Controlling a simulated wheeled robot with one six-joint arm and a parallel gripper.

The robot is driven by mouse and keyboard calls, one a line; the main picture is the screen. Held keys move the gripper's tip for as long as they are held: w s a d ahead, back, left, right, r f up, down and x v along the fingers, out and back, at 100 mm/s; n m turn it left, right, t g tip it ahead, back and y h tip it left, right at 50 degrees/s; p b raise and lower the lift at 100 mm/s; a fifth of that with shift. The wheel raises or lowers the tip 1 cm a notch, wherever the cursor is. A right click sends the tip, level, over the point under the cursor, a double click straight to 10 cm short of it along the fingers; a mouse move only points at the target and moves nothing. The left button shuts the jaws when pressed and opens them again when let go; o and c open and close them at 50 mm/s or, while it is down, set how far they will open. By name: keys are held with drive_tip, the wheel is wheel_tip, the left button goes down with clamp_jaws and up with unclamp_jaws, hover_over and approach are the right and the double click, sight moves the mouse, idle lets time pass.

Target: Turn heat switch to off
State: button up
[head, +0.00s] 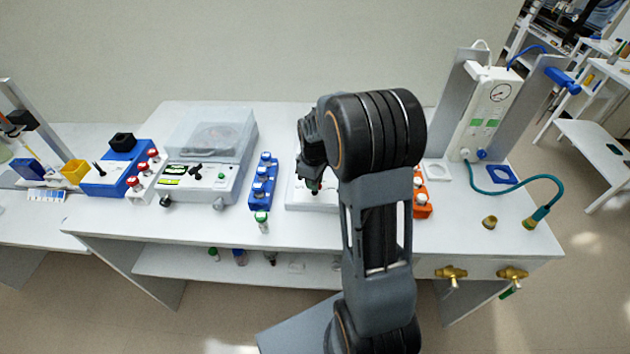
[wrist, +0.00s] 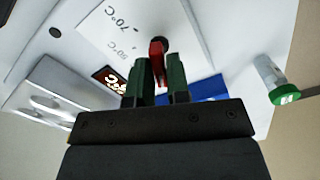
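A white heating device (head: 297,201) stands on the bench, mostly hidden behind my arm in the head view. A red switch handle (wrist: 157,57) with a black end stands on that face. My gripper (wrist: 158,68) has its two green fingers on either side of the red handle. Whether the fingers press on the handle I cannot tell. In the head view my gripper (head: 314,186) is low over the device, its fingertips mostly hidden.
A blue vial rack (head: 263,182) and a green-capped vial (head: 262,221) stand left of the device; a green-capped vial (wrist: 278,92) shows in the wrist view. A balance-like instrument (head: 205,160) stands farther left, an orange rack (head: 421,195) to the right. Bare bench lies front left.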

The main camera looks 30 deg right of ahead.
drive_tip(key=o, duration=0.4)
drive_tip(key=shift+c, duration=0.2)
drive_tip(key=shift+r, duration=0.1)
wheel_tip(320, 180, up, 14)
drive_tip(key=shift+f+b, duration=0.2)
drive_tip(key=shift+b, duration=0.25)
idle(0.6)
drive_tip(key=s+a+m+t, duration=0.2)
drive_tip(key=s+a+m, duration=0.2)
drive_tip(key=s, duration=0.4)
drive_tip(key=s+a+f+m+t, duration=0.1)
drive_tip(key=s+a+m+t, duration=0.1)
drive_tip(key=s+a, duration=0.3)
drive_tip(key=s+m, duration=0.1)
drive_tip(key=s, duration=0.2)
drive_tip(key=shift+s+m, duration=0.2)
drive_tip(key=shift+m, duration=0.2)
